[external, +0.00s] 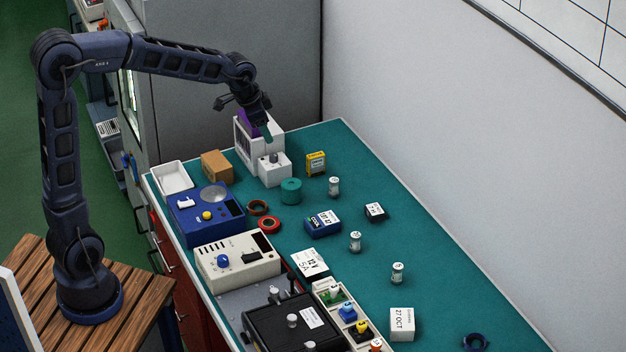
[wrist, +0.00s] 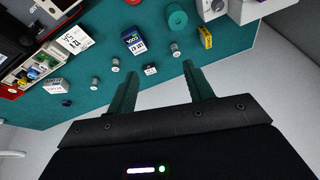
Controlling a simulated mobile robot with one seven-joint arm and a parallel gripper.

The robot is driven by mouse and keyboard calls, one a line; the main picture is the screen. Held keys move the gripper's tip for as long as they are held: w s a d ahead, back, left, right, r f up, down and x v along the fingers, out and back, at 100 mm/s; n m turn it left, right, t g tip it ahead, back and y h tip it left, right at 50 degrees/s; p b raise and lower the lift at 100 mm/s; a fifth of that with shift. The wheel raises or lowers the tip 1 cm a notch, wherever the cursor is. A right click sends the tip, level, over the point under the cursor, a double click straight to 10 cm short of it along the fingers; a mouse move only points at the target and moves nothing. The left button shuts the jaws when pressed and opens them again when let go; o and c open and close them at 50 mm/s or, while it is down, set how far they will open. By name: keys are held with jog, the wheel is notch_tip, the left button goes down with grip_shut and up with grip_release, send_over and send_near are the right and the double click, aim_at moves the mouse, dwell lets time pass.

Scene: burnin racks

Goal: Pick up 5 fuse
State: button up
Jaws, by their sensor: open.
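Three small pale cylinders that look like fuses stand apart on the teal bench: one near the yellow box (external: 334,187), one in the middle (external: 355,242), and one nearer the front (external: 397,273). They also show in the wrist view as the far fuse (wrist: 174,50), the middle fuse (wrist: 115,64) and the near fuse (wrist: 95,83). Their markings are too small to read. A white box with "5A" print (external: 310,263) lies left of them. My gripper (wrist: 160,84) is open and empty, its teal fingers apart. In the external view it hangs high over the bench's back end.
A teal roll (external: 291,191), yellow box (external: 316,163), blue box (external: 322,222) and dated white box (external: 402,324) surround the fuses. Instruments line the left side. The bench's right side is mostly clear.

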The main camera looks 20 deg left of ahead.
jog(key=s+d+f+m+g+h, duration=0.15)
jog(key=d+f, duration=0.25)
jog(key=d, duration=0.5)
jog(key=s+d+f+m+y, duration=0.15)
jog(key=d+f, duration=0.25)
jog(key=d, duration=0.6)
jog(key=m+g+h, duration=0.2)
jog(key=m, duration=0.2)
send_near(396, 265)
jog(key=f, duration=0.1)
jog(key=x, duration=1.1)
jog(key=shift+s+d+f, duration=0.1)
jog(key=shift+d+f, duration=0.05)
jog(key=c, duration=1.1)
